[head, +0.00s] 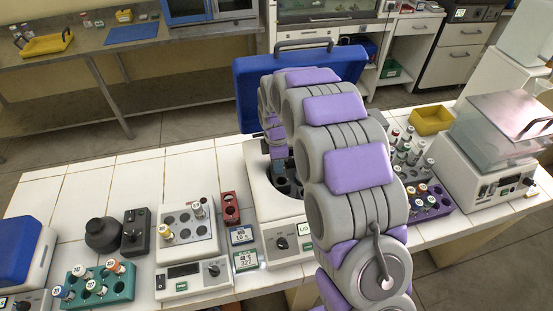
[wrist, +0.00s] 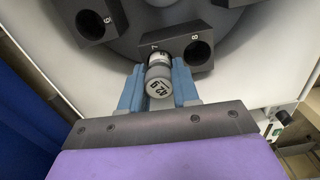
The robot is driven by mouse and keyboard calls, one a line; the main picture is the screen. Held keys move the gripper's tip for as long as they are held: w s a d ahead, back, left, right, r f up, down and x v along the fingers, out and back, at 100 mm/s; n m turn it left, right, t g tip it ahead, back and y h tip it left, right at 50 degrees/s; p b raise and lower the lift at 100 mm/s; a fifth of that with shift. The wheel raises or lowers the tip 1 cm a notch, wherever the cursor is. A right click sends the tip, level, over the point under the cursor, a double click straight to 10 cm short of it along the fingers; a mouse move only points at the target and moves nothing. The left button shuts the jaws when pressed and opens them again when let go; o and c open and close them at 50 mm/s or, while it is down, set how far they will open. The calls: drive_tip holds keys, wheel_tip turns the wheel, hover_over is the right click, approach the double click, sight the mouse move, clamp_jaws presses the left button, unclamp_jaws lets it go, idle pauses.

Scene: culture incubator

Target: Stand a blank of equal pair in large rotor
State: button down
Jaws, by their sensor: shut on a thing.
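My gripper (wrist: 158,88) is shut on a capped tube (wrist: 159,82) with a grey, printed cap, and its blue fingers lie on either side of it. The tube's far end is at the position marked 7 of the large rotor (wrist: 130,42); I cannot tell how deep it sits. Hole 8 (wrist: 197,53) beside it is dark and looks empty. Another hole (wrist: 90,25), near the mark 6, also looks empty. In the head view the open centrifuge (head: 257,188) holds the rotor, and my arm hides much of it. My gripper (head: 278,150) reaches down into its bowl there.
The raised blue lid (head: 246,95) stands behind my arm. Left are a white balance-like unit with a holed block (head: 185,240), a teal rack (head: 122,285) and a red block (head: 231,208). Right are a purple rack (head: 440,205), a yellow tray (head: 430,120) and a clear-lidded machine (head: 490,170).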

drive_tip(key=shift+c, duration=2.2)
unclamp_jaws()
drive_tip(key=shift+r+p, duration=1.6)
drive_tip(key=shift+r, duration=2.1)
